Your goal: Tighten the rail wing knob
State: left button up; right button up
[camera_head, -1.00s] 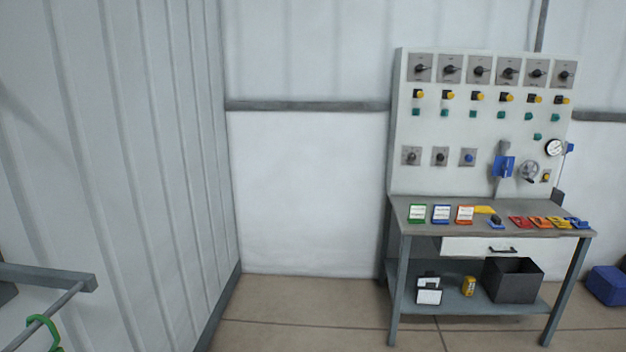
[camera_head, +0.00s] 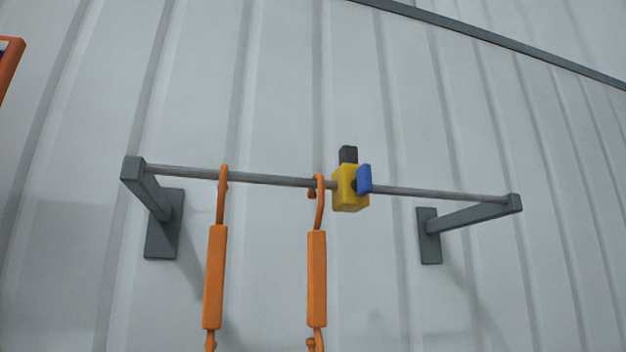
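A grey rail (camera_head: 270,179) runs across the head view between two wall brackets. A yellow block (camera_head: 349,202) sits on the rail right of its middle, with a dark grey piece (camera_head: 348,154) on top. A blue wing knob (camera_head: 364,179) is on the block's right side; how tight it is cannot be seen. Two orange hooks hang on the rail, one on the left (camera_head: 215,275) and one (camera_head: 317,278) just left of the yellow block. Their lower ends leave the picture. Neither of my grippers is in view.
The left bracket (camera_head: 163,225) and right bracket (camera_head: 430,237) are fixed to a white ribbed wall (camera_head: 520,130). An orange-edged object (camera_head: 10,64) shows at the upper left edge. The rail right of the knob is bare.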

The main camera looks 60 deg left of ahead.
aim_at(363, 183)
jog(key=j+u, duration=0.1)
jog(key=u, duration=1.4)
